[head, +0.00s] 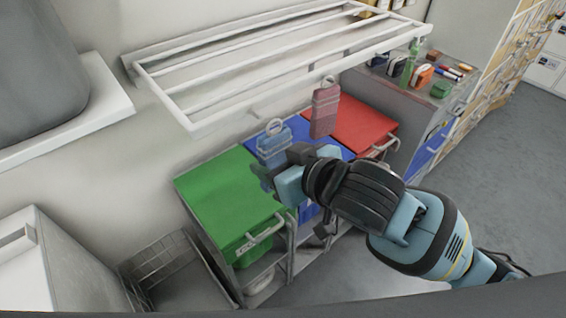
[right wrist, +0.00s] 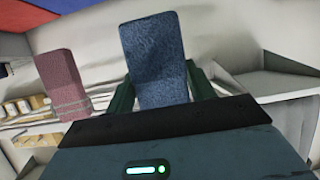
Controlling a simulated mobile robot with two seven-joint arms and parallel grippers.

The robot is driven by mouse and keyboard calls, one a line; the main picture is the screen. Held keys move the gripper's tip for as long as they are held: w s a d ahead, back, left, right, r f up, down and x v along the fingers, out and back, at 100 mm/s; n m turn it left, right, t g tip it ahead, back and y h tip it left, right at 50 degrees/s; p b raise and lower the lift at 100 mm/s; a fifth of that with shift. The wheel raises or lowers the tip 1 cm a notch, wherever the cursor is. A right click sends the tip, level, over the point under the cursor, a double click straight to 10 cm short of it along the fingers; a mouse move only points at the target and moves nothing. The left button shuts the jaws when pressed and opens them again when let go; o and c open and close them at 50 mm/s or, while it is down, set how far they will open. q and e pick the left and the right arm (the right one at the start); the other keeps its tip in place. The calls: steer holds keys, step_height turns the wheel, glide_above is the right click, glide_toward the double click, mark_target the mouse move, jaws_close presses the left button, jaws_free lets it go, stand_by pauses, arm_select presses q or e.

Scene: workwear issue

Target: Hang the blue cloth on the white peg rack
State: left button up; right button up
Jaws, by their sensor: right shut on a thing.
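The blue cloth (head: 274,143) has a pale loop at its top and stands upright in my right gripper (head: 277,172). In the right wrist view the blue cloth (right wrist: 155,62) rises between the two dark green fingers (right wrist: 162,90), which are shut on it. The white peg rack (head: 185,112) is on the wall above, a frame of long bars. The cloth's loop is below the rack's front edge and appears apart from it. My left gripper is not in view.
A pink cloth (head: 325,110) with a loop hangs just right of the blue one; it also shows in the right wrist view (right wrist: 60,80). Green (head: 220,190), blue and red (head: 355,122) lidded bins stand below. A grey cabinet (head: 425,95) with small items is at right.

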steer(key=shift+w+a+f, duration=0.2)
steer(key=shift+w+a, duration=0.6)
steer(key=shift+w, duration=0.3)
steer(key=shift+w+a+f, duration=0.2)
steer(key=shift+w+a, duration=0.55)
steer(key=shift+w, duration=0.3)
steer(key=o, duration=1.1)
steer(key=shift+v, duration=3.85)
steer(key=shift+f, duration=0.1)
